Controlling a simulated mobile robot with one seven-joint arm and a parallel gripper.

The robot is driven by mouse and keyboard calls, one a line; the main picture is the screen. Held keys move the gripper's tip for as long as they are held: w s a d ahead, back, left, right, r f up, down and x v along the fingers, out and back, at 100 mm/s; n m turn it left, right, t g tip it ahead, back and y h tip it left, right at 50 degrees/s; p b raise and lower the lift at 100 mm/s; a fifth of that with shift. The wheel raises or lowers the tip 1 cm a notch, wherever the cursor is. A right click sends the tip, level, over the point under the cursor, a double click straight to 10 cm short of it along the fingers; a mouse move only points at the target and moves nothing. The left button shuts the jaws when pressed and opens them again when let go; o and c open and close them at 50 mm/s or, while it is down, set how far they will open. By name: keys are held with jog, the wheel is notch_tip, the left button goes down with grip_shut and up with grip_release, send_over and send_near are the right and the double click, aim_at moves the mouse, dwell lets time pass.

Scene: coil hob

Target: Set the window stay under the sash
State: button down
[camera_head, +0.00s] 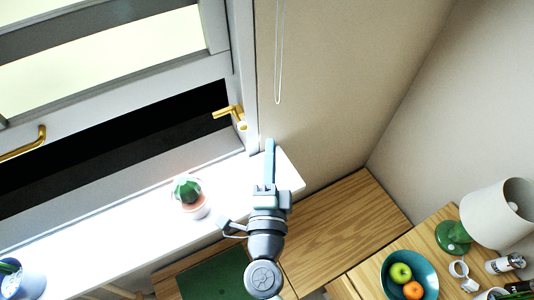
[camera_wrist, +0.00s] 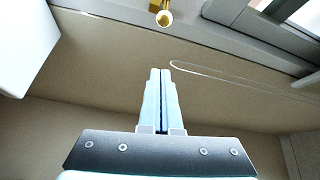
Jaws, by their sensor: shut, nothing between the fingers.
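The white window sash (camera_head: 130,97) stands raised at upper left in the head view, with a dark gap below it. A brass piece, which looks like the window stay (camera_head: 229,112), is at the right side of the frame and points left across the gap's end. In the wrist view a brass part (camera_wrist: 164,17) shows end-on at the top, ahead of the fingertips. My gripper (camera_head: 270,145) is shut and empty, right of and below the brass piece, near the sill's right end. Its fingers (camera_wrist: 160,73) are together and apart from the brass.
A potted cactus (camera_head: 188,190) stands on the white sill (camera_head: 120,236), left of my gripper. A blue-patterned pot (camera_head: 20,281) is at far left. A looped cord (camera_head: 278,60) hangs by the frame. A lamp (camera_head: 492,215) and fruit bowl (camera_head: 390,262) stand at lower right.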

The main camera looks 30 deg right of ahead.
jog(key=w, duration=0.6)
jog(key=shift+w+a+f, duration=0.2)
jog(key=shift+w+a, duration=0.1)
jog(key=shift+a, duration=0.05)
jog(key=shift+h, duration=0.3)
